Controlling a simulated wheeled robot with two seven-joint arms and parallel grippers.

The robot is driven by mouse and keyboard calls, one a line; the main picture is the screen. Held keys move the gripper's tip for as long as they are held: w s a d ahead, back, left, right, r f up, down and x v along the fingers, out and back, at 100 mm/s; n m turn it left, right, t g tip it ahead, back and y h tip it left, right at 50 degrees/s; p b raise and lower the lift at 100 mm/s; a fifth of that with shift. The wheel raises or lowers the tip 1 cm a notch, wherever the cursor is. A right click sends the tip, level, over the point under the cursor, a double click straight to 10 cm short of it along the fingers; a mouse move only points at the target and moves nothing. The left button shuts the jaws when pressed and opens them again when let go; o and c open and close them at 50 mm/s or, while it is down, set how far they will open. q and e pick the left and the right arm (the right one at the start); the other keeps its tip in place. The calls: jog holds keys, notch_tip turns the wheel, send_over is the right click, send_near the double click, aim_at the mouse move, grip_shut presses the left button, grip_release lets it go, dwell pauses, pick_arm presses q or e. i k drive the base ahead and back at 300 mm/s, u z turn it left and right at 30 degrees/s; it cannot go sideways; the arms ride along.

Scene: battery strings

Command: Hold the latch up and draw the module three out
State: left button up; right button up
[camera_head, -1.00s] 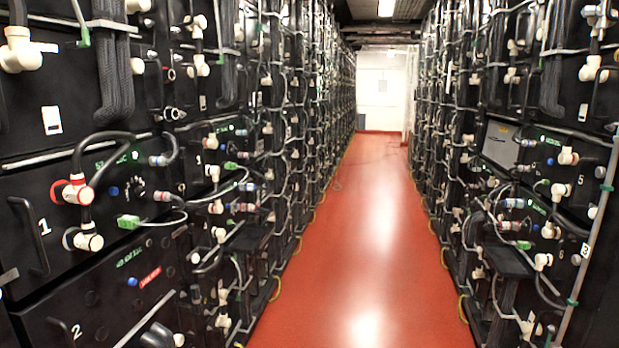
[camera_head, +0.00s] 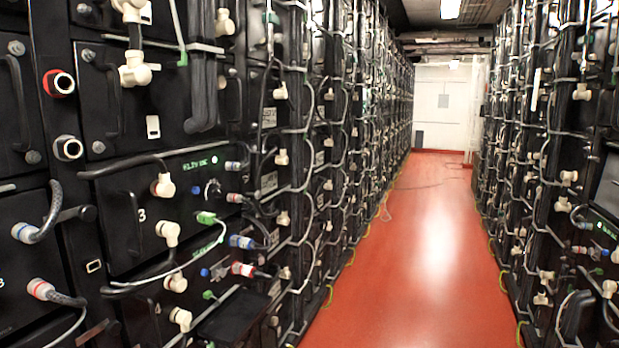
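A black battery module marked 3 (camera_head: 125,240) sits in the left rack, flush with the modules around it. Its front carries a dark handle at the left, cream elbow connectors (camera_head: 168,232), a green plug (camera_head: 206,218) and cables. Part of another digit 3 shows at the far left edge, on a neighbouring module (camera_head: 22,290). I cannot make out a latch for certain. Neither my left nor my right gripper is in view.
Tall racks of black modules line both sides. A clear red floor aisle (camera_head: 405,270) runs between them to a white end wall (camera_head: 440,100). Cables and connectors stick out from the left rack (camera_head: 290,150) and the right rack (camera_head: 540,180). A thin cable lies on the floor far ahead.

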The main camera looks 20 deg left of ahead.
aim_at(143, 211)
jog(key=i, duration=2.75)
jog(key=u, duration=3.05)
